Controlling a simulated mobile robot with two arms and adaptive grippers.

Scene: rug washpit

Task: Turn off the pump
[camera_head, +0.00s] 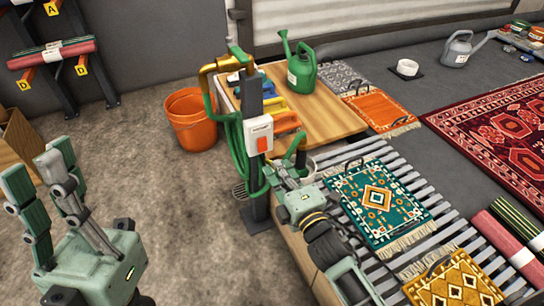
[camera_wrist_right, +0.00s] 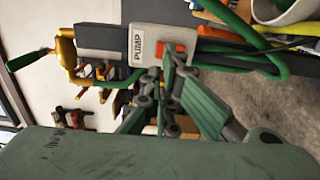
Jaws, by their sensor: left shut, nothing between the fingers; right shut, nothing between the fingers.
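A pump switch box (camera_head: 259,134), white with an orange rocker (camera_head: 264,144), is mounted on a dark post (camera_head: 256,185). In the right wrist view the box (camera_wrist_right: 149,45) reads "PUMP", and its orange rocker (camera_wrist_right: 164,50) shows at the right. My right gripper (camera_head: 270,172) is shut and empty, just below the box in the head view. In the right wrist view its fingertips (camera_wrist_right: 170,66) overlap the box's edge beside the rocker; I cannot tell whether they touch. My left gripper (camera_head: 40,165) is shut and empty, raised at the lower left, far from the post.
A green hose (camera_head: 235,145) hangs on the post below a brass pipe (camera_head: 222,65). An orange bucket (camera_head: 190,118) stands left of it. A wooden table (camera_head: 335,122) holds a green watering can (camera_head: 301,68). A slatted rack (camera_head: 400,165) with small rugs lies right of my right arm.

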